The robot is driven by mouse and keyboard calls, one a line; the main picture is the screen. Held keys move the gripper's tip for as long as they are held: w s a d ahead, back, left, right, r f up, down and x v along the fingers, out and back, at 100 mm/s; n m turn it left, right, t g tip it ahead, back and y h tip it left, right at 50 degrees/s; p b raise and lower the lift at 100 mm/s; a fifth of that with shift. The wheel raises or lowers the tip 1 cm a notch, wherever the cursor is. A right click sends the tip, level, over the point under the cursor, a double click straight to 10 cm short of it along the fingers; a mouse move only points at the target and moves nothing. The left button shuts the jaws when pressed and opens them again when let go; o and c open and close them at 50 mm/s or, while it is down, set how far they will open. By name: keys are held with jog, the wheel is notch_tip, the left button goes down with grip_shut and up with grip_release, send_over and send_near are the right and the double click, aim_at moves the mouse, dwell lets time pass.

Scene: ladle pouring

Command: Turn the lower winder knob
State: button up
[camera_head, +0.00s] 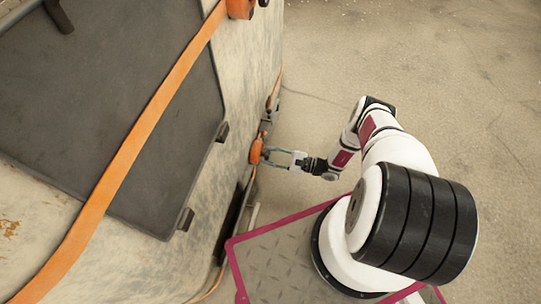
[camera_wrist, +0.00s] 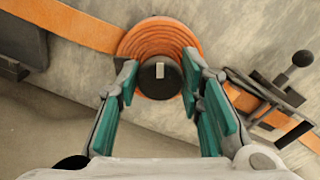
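The lower winder (camera_head: 256,151) is a small orange coil on the side of the pale, worn container. In the wrist view its orange strap coil (camera_wrist: 138,42) surrounds a round black knob (camera_wrist: 158,82) with a short white mark standing nearly upright. My gripper (camera_wrist: 160,75) has its teal-padded fingers apart, one on each side of the knob, with the fingertips close to its edges. I cannot tell whether either finger touches it. In the head view my gripper (camera_head: 270,157) reaches the winder from the right. The knob is hidden there.
An orange strap (camera_head: 125,150) runs over the container and its dark panel (camera_head: 120,110). Another orange winder (camera_head: 240,8) is at the top. A lever with a black ball (camera_wrist: 302,58) is right of the knob. Open floor (camera_head: 430,80) lies to the right.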

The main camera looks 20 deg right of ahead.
jog(key=shift+m, duration=0.3)
jog(key=m, duration=0.4)
jog(key=shift+d+m, duration=0.1)
jog(key=shift+m, duration=0.2)
jog(key=shift+w+d+f+m, duration=0.1)
jog(key=shift+w+m, duration=0.05)
jog(key=shift+m, duration=3.55)
jog(key=shift+w+d+m, duration=0.1)
jog(key=shift+m, duration=3.6)
jog(key=o, duration=1.1)
jog(key=shift+o, duration=0.2)
